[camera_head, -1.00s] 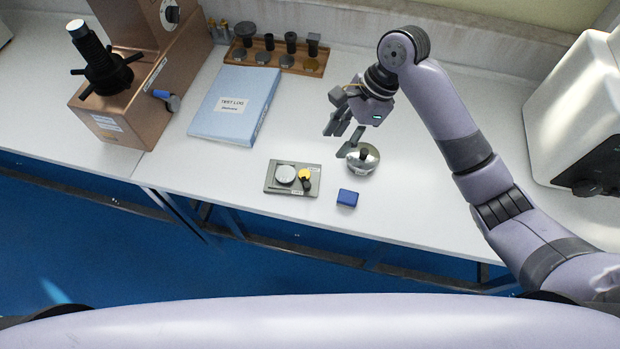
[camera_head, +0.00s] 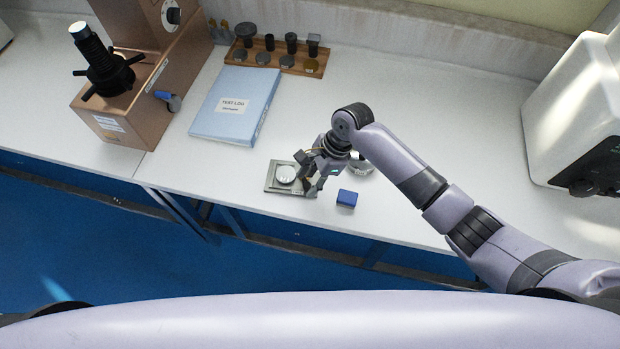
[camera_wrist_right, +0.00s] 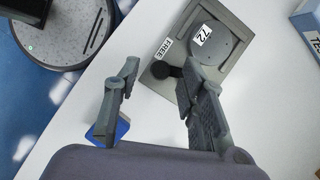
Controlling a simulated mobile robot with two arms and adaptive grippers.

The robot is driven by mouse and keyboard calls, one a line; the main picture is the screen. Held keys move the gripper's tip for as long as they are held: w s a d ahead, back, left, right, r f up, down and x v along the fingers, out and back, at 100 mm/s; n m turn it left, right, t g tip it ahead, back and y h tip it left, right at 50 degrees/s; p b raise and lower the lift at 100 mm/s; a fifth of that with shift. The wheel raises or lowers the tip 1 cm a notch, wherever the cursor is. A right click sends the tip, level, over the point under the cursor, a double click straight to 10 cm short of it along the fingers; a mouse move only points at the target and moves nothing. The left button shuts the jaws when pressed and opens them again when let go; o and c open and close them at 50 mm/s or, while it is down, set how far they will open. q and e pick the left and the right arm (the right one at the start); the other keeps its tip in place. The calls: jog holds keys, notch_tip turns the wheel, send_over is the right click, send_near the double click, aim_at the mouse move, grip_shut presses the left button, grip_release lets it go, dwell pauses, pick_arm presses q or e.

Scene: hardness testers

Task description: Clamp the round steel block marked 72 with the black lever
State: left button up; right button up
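The grey fixture plate (camera_head: 270,188) lies on the bench and carries the round steel block (camera_head: 286,174). In the right wrist view the block (camera_wrist_right: 214,42) shows its "72" label, and a "FREE" label (camera_wrist_right: 164,48) sits beside it on the plate (camera_wrist_right: 178,22). The black lever's knob (camera_wrist_right: 161,70) shows there between the fingertips; I cannot tell whether they touch it. My right gripper (camera_head: 307,177) is open over the right end of the plate, hiding the lever in the head view. It also shows in the wrist view (camera_wrist_right: 156,82). My left gripper is not in view.
A small blue box (camera_head: 347,198) lies just right of the plate. A shiny round dish (camera_head: 362,164) is partly hidden behind my right arm. A blue test log binder (camera_head: 230,112), a wooden rack (camera_head: 270,60) and a copper-coloured tester (camera_head: 120,115) stand farther back.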

jog(key=shift+f, duration=0.3)
jog(key=shift+c, duration=0.5)
grip_shut()
